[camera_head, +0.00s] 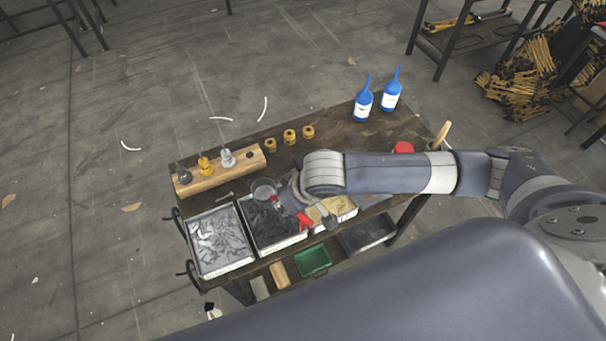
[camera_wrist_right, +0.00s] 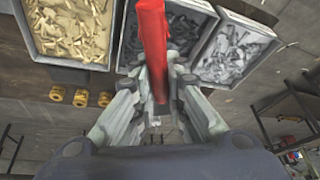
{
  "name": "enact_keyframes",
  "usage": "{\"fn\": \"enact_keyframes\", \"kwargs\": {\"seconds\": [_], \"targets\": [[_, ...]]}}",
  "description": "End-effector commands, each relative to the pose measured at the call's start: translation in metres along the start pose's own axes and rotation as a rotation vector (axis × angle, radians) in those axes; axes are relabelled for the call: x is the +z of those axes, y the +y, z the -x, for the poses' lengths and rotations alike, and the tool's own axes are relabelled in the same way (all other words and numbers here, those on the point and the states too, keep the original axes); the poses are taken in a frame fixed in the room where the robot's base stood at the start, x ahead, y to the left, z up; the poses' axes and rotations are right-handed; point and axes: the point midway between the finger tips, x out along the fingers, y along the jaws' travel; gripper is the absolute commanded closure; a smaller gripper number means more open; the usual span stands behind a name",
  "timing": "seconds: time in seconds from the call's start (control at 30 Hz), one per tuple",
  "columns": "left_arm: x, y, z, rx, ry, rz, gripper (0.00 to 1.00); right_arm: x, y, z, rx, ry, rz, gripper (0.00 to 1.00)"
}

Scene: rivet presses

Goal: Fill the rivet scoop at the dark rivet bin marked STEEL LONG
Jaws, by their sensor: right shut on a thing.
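My right gripper (camera_head: 289,207) is shut on the red handle (camera_head: 305,221) of the rivet scoop. The scoop's grey metal cup (camera_head: 264,185) is over the back edge of the dark rivet bin; I cannot tell its height or whether it holds rivets. In the right wrist view the red handle (camera_wrist_right: 154,45) stands between the fingers (camera_wrist_right: 158,92); the cup is out of that view. The dark rivet bin (camera_head: 243,222) has a pale rim and is the middle bin, partly hidden by my gripper. No bin label is readable. My left gripper is not in view.
A bin of light grey rivets (camera_head: 220,268) is left of the dark one, and a brass rivet bin (camera_wrist_right: 72,61) is on the other side. Behind stand a wooden block (camera_head: 240,168) with nozzles, several brass collars (camera_head: 289,137) and two blue bottles (camera_head: 363,104).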

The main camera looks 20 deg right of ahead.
Motion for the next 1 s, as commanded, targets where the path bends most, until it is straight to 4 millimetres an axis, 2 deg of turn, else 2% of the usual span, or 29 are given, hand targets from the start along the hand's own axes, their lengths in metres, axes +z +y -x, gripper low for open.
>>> {"fn": "enact_keyframes", "kwargs": {"seconds": [0.1,0.4,0.57,0.87,1.0], "targets": [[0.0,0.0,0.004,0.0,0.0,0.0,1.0,-0.001,-0.009,0.005,0.001,-0.004,0.007,1.0],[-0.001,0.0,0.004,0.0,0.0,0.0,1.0,-0.008,-0.009,-0.005,0.008,-0.113,0.004,1.0],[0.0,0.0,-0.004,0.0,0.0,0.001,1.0,-0.014,-0.009,-0.017,0.011,-0.236,-0.003,1.0],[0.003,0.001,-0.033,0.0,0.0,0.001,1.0,-0.023,-0.009,-0.037,0.019,-0.454,-0.012,1.0],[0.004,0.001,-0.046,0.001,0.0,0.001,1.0,-0.016,-0.007,-0.047,0.018,-0.453,-0.011,1.0]]}}
